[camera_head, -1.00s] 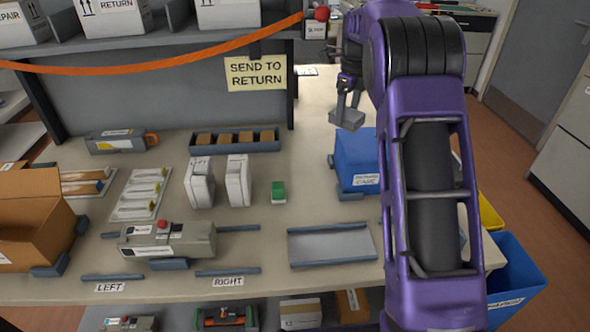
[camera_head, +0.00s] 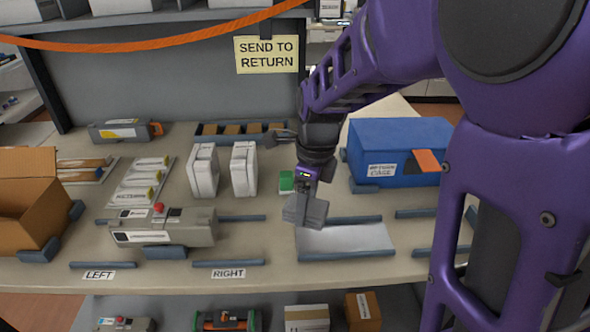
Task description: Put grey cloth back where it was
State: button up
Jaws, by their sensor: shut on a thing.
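The grey cloth (camera_head: 304,212) looks like a small folded pad. My gripper (camera_head: 307,192) is shut on it and points down. The cloth hangs over the left back part of a shallow grey tray area (camera_head: 350,238) framed by dark rails at the front right of the bench. Whether the cloth touches the surface below cannot be told. The fingertips are partly hidden by the cloth and the gripper body.
A blue return case (camera_head: 395,150) stands to the right. A cardboard box (camera_head: 28,200) is at far left.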

jog(key=shift+s+a+f, duration=0.2)
jog(key=shift+s+f, duration=0.3)
jog(key=shift+s, duration=0.25)
jog(key=w, duration=1.7)
jog(key=p, duration=1.2)
send_over(294, 164)
jog(key=f+b, duration=0.1)
jog(key=f, duration=0.2)
jog(key=f+b, duration=0.2)
jog(key=f, duration=0.2)
jog(key=shift+w+d, duration=0.1)
jog(key=shift+d, duration=0.1)
jog(key=shift+f, duration=0.1)
jog(key=shift+f+b, duration=0.15)
jog(key=shift+b, duration=0.15)
jog(key=o, duration=1.1)
jog(key=shift+o, duration=0.2)
notch_tip(294, 164, up, 12)
jog(key=d+p, duration=0.1)
jog(key=shift+s+r, duration=0.25)
jog(key=shift+s, duration=0.1)
